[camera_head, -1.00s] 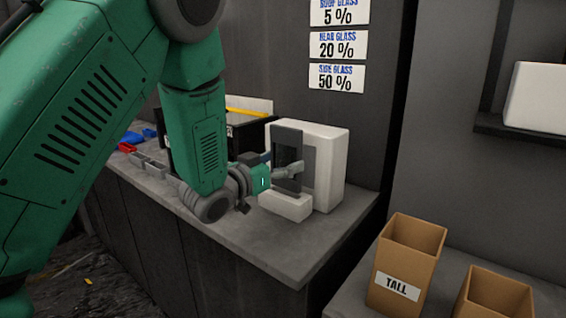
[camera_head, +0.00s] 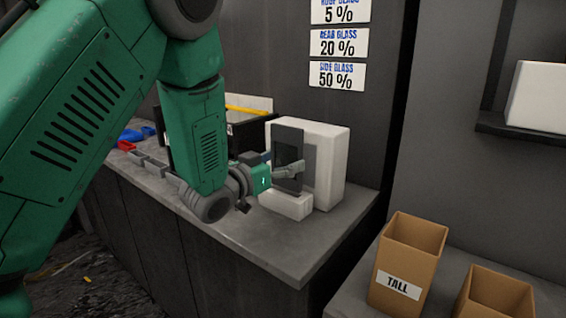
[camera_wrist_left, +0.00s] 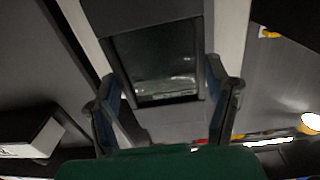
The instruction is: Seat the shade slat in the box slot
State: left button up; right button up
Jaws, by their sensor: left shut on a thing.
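The shade slat (camera_head: 288,140) is a dark upright panel with a darker glossy window. My left gripper (camera_head: 283,172) is shut on it near its middle. The white box (camera_head: 331,160) stands on the counter right behind the slat, with a grey panel on its front and a low white block (camera_head: 286,205) before it. The slat's lower edge is at the block's top; whether it sits in a slot I cannot tell. In the left wrist view the slat (camera_wrist_left: 155,62) lies between the two fingers (camera_wrist_left: 166,105). My right gripper is not in view.
The grey counter (camera_head: 262,244) is clear at its front right. A black bin (camera_head: 245,142) with a yellow-handled item stands left of the box. Red and blue items lie farther left. Cardboard boxes, one marked TALL (camera_head: 408,262), stand at the lower right.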

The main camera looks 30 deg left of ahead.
pick_arm(q)
jog(key=shift+a, duration=0.2)
dwell(0.7)
jog(key=shift+f+b, duration=1.25)
jog(key=shift+f, duration=0.75)
jog(key=shift+r, duration=0.3)
jog(key=shift+r+p, duration=1.55)
jog(key=shift+p, duration=0.1)
dwell(0.8)
jog(key=shift+f+b, duration=1.1)
jog(key=shift+f, duration=0.7)
jog(key=o, duration=1.7)
